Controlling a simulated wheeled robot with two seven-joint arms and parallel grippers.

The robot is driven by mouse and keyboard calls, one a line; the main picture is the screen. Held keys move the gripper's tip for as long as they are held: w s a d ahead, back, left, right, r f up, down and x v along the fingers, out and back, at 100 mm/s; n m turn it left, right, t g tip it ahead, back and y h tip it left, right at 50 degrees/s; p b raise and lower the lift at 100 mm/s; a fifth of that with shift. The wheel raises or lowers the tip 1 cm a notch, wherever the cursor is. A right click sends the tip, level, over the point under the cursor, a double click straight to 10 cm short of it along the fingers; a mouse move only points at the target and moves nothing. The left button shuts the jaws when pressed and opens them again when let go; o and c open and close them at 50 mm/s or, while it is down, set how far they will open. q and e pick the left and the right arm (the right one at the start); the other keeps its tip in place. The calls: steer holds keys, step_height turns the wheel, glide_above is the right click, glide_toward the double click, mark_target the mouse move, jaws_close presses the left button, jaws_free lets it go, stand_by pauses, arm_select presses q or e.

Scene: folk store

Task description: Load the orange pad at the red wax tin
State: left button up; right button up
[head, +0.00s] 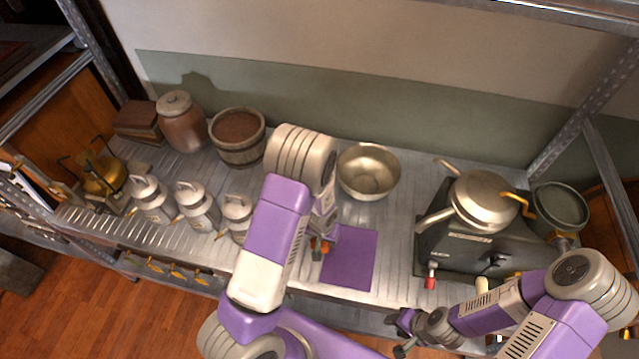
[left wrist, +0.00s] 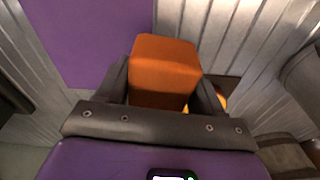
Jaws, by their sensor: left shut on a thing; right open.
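My left gripper (head: 321,246) is shut on the orange pad, a small block that fills the space between its fingers in the left wrist view (left wrist: 166,72). In the head view only a bit of orange (head: 325,247) shows at the fingertips, by the left edge of a purple mat (head: 352,262). Whether the pad touches the shelf, I cannot tell. A small yellow-orange glow or object shows behind the right finger, mostly hidden. I cannot make out a red wax tin for certain in either view. My right gripper (head: 402,334) is open and empty at the front, right of the mat.
A metal bowl (head: 369,171) stands behind the mat. A dark cooker (head: 468,250) with a lidded pan (head: 484,198) and a red knob-like part (head: 430,282) is at right. Several grey canisters (head: 197,205), a wooden bucket (head: 238,135) and a brown jar (head: 182,120) stand at left.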

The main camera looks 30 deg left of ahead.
arm_select(q)
steer(key=w+a+r+n, duration=0.4)
steer(key=w+a+r, duration=0.2)
steer(key=w+a, duration=0.3)
steer(key=shift+s+a+f+b, duration=0.15)
steer(key=shift+f+b, duration=0.6)
steer(key=shift+f, duration=0.25)
steer(key=shift+s+a+f+b, duration=0.15)
steer(key=shift+f+b, duration=0.55)
steer(key=shift+f, duration=0.35)
steer(key=shift+s+a+f+b, duration=0.1)
steer(key=shift+a+f+b, duration=0.05)
steer(key=shift+f+b, duration=0.75)
steer(key=shift+f, duration=0.1)
steer(key=shift+f+b, duration=0.35)
steer(key=shift+f, duration=0.15)
steer(key=shift+r, duration=0.1)
step_height(320, 180, up, 7)
steer(key=p, duration=0.4)
steer(key=shift+p, duration=0.35)
steer(key=shift+d, duration=0.1)
